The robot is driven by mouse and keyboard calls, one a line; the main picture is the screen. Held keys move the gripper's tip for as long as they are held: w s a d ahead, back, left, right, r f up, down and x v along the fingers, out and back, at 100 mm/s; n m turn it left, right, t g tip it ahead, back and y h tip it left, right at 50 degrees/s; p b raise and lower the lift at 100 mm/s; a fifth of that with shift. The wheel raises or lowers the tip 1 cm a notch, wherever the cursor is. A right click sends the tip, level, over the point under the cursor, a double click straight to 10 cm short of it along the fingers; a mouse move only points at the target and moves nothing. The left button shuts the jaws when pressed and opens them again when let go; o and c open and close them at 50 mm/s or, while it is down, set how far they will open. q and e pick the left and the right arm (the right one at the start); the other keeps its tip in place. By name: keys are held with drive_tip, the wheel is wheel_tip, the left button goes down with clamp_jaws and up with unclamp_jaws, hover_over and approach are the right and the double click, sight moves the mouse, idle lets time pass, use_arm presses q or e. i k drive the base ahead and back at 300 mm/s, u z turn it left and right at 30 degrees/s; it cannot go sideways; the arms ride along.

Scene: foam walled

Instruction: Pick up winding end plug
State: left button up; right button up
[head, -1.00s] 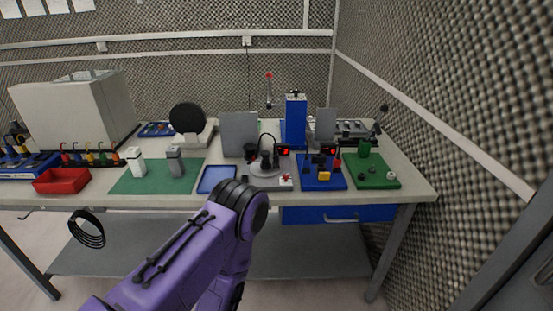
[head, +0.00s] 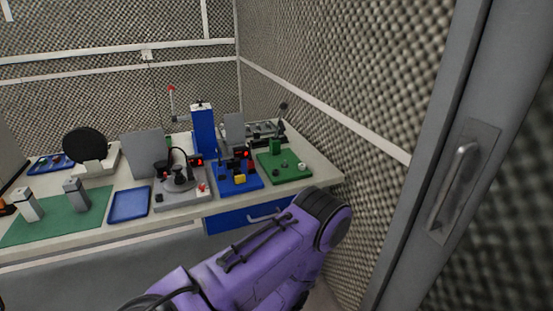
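I cannot pick out the winding end plug for certain; the parts on the bench are small at this distance. Several small dark parts sit on a green board (head: 294,176) at the right end of the bench. A grey fixture (head: 190,203) with a round dark part stands left of it, and a blue fixture (head: 243,186) with black and yellow parts stands between them. My purple arm crosses the lower middle, in front of the bench. Neither gripper shows, so their fingers cannot be seen.
The workbench (head: 312,196) has an empty-looking blue tray (head: 129,205) and a green mat (head: 52,226) with two upright blocks. A tall blue unit (head: 203,130) stands behind. The foam wall (head: 330,60) and a grey door with a handle (head: 453,186) are close on the right.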

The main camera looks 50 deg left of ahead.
sight(189, 171)
drive_tip(key=z, duration=1.5)
drive_tip(key=k, duration=2.8)
drive_tip(key=u, duration=0.55)
